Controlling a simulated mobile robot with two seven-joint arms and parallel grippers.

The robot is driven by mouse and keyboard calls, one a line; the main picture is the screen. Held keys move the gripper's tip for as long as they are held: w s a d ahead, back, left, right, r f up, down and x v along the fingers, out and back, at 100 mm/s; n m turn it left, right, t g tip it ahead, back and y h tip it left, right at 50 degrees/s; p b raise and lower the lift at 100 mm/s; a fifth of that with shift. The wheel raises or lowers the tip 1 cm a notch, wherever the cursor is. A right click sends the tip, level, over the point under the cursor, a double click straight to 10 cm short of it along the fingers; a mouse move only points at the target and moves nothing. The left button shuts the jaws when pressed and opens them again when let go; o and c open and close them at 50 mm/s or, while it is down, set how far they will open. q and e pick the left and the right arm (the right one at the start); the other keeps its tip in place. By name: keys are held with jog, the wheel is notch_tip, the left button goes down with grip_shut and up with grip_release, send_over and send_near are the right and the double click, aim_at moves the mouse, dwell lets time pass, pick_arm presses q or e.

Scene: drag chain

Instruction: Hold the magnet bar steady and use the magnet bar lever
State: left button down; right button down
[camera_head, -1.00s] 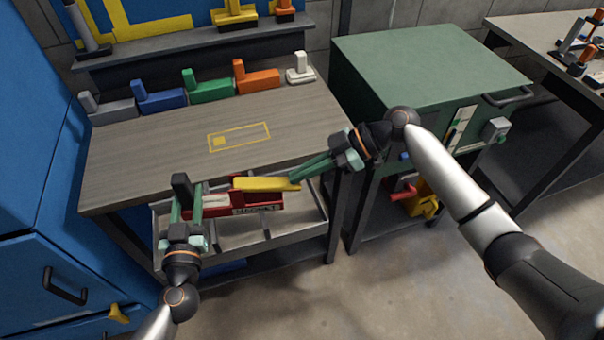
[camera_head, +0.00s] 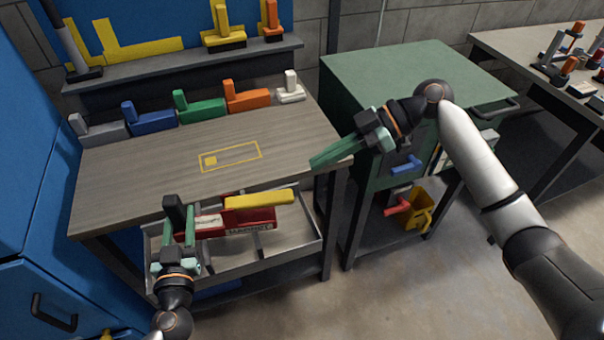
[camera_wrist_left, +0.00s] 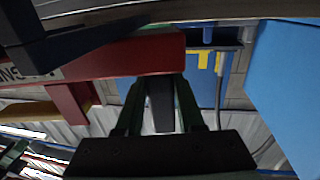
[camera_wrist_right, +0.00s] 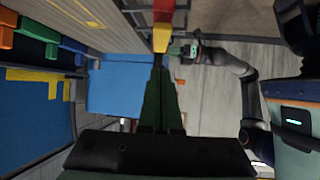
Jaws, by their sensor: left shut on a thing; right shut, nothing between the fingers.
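The magnet bar (camera_head: 250,222) is a red body with a white label, a yellow lever (camera_head: 258,201) along its top and a black upright post (camera_head: 174,212) at its left end. It is above the grey tray at the table's front. My left gripper (camera_head: 178,230) is shut on the black post, which shows between its fingers in the left wrist view (camera_wrist_left: 162,105). My right gripper (camera_head: 314,163) is shut and empty, above the table's right edge, up and right of the lever and apart from it. The lever's yellow end shows beyond its fingertips in the right wrist view (camera_wrist_right: 161,38).
Several coloured blocks (camera_head: 200,108) line the table's back edge. A yellow outline (camera_head: 230,157) marks the clear tabletop (camera_head: 130,180). The grey tray (camera_head: 270,252) is below the bar. A green cabinet (camera_head: 410,75) stands right, with blue and red handles and a yellow bin (camera_head: 420,210) beneath.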

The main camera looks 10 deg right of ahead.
jog(key=shift+v, duration=1.7)
jog(key=shift+a+r, duration=0.1)
jog(key=shift+a, duration=0.05)
pick_arm(q)
jog(key=shift+c, duration=2.2)
grip_release()
jog(key=shift+s, duration=0.1)
jog(key=s, duration=1.1)
jog(key=shift+s+a, duration=0.15)
jog(key=shift+s, duration=0.25)
